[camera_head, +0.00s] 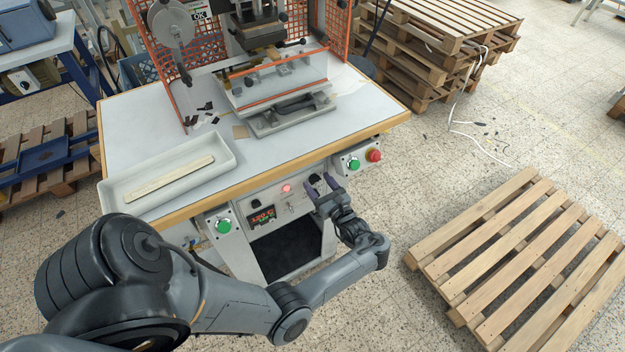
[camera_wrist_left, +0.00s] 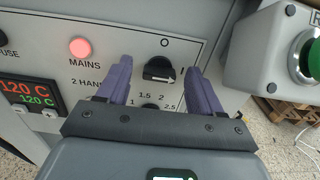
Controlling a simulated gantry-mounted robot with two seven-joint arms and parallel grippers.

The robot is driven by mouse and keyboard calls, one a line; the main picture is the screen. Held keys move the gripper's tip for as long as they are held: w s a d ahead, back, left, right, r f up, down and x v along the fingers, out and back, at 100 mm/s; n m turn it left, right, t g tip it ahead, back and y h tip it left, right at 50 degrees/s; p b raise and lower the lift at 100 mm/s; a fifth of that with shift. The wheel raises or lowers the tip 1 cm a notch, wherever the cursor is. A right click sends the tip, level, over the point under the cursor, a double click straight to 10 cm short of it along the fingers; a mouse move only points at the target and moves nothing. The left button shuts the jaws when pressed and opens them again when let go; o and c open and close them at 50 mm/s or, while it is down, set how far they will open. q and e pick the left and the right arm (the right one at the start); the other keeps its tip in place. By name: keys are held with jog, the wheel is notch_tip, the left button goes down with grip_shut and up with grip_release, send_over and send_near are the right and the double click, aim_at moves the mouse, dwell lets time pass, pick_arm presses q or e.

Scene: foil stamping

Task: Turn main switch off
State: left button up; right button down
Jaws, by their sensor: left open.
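The main switch is a black rotary knob (camera_wrist_left: 159,69) on the machine's light front panel, to the right of the MAINS label. An "O" is printed above it, and its white mark appears to point right, toward the "I". The red mains lamp (camera_wrist_left: 80,47) looks lit; it also shows in the head view (camera_head: 286,188). My left gripper (camera_wrist_left: 158,75) is open, with one purple finger on each side of the knob in the picture. I cannot tell whether the fingers touch it. In the head view the left gripper (camera_head: 322,187) is at the panel. My right gripper is not in view.
A second knob (camera_wrist_left: 150,106) with a number scale sits below, partly hidden by my gripper. A grey box with a green button (camera_wrist_left: 312,58) juts out close to the right. A temperature display (camera_head: 262,215) is left. The worktable edge (camera_head: 290,163) overhangs the panel. A pallet (camera_head: 520,250) lies right.

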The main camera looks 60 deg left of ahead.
pick_arm(q)
jog(key=shift+a, duration=0.35)
jog(key=shift+d, duration=0.1)
jog(key=shift+c, duration=1)
jog(key=c, duration=0.9)
jog(key=shift+o, duration=0.2)
